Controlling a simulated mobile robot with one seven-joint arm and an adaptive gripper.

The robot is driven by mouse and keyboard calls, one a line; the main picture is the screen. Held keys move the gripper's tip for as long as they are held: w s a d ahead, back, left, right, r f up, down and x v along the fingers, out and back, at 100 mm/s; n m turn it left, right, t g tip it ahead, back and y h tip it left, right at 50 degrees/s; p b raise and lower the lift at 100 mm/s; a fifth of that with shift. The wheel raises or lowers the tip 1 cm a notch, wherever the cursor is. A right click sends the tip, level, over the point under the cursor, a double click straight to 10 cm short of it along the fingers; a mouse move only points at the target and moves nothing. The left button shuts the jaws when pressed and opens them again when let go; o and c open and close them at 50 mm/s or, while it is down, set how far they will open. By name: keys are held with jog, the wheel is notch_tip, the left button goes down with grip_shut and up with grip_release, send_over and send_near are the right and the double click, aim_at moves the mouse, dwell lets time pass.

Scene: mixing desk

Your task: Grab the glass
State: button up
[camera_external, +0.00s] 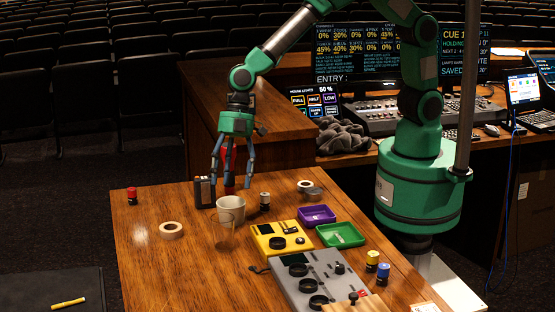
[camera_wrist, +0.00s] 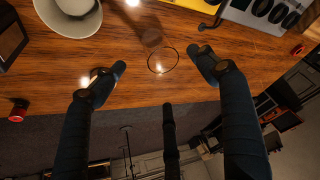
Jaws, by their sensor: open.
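The glass is clear and hard to see. In the wrist view its round rim (camera_wrist: 163,60) shows just ahead of and between my fingertips. In the external view a faint clear shape, probably the glass (camera_external: 226,238), stands by the lower front of a white cup (camera_external: 231,208). My gripper (camera_external: 232,188) points down over the wooden table behind the cup. It also shows in the wrist view (camera_wrist: 159,60), open, with its fingers spread wide and nothing held between them. The white cup shows at the top left there (camera_wrist: 68,18).
A yellow box (camera_external: 281,240), a grey control panel (camera_external: 316,283), purple (camera_external: 316,215) and green (camera_external: 340,235) trays stand right of the cup. A dark box (camera_external: 204,193) and a tape roll (camera_external: 171,230) are to the left. The table's left front is clear.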

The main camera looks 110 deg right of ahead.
aim_at(223, 225)
jog(key=shift+f, duration=0.15)
jog(key=b+x, duration=0.1)
jog(key=x, duration=0.7)
dwell(0.4)
jog(key=shift+w+a+f, duration=0.15)
jog(key=shift+f, duration=0.05)
jog(key=shift+w+b+x, duration=0.2)
jog(key=shift+b+x, duration=0.65)
jog(key=shift+x, duration=1.65)
jog(key=c, duration=1.2)
jog(key=shift+r, duration=0.1)
jog(key=shift+c, duration=0.2)
